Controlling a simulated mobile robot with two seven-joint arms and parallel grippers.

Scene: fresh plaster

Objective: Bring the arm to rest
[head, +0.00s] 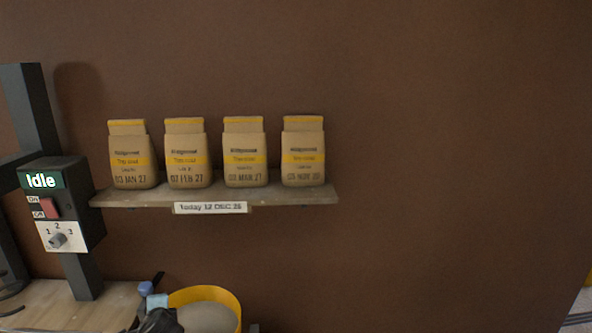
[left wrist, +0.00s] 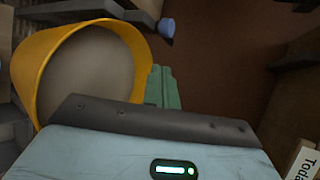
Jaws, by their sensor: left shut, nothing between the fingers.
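My left gripper (left wrist: 163,88) shows in the left wrist view as a pale blue body with green fingers. The fingers are shut with nothing between them, just right of a yellow bucket (left wrist: 40,52). I cannot tell whether they touch its rim. The bucket holds smooth grey material. In the head view the yellow bucket (head: 231,299) stands at the bottom, partly cut off. A dark and pale blue shape is beside it, perhaps part of my left arm; the fingers cannot be made out there. My right gripper is not in view.
A wall shelf (head: 285,197) carries several paper bags (head: 245,160) with printed dates and a label (head: 210,208) reading "Today 12 DEC 26". A control box (head: 75,190) reading "Idle" is on a dark post at left, above a wooden surface (head: 50,305). The wall at right is bare.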

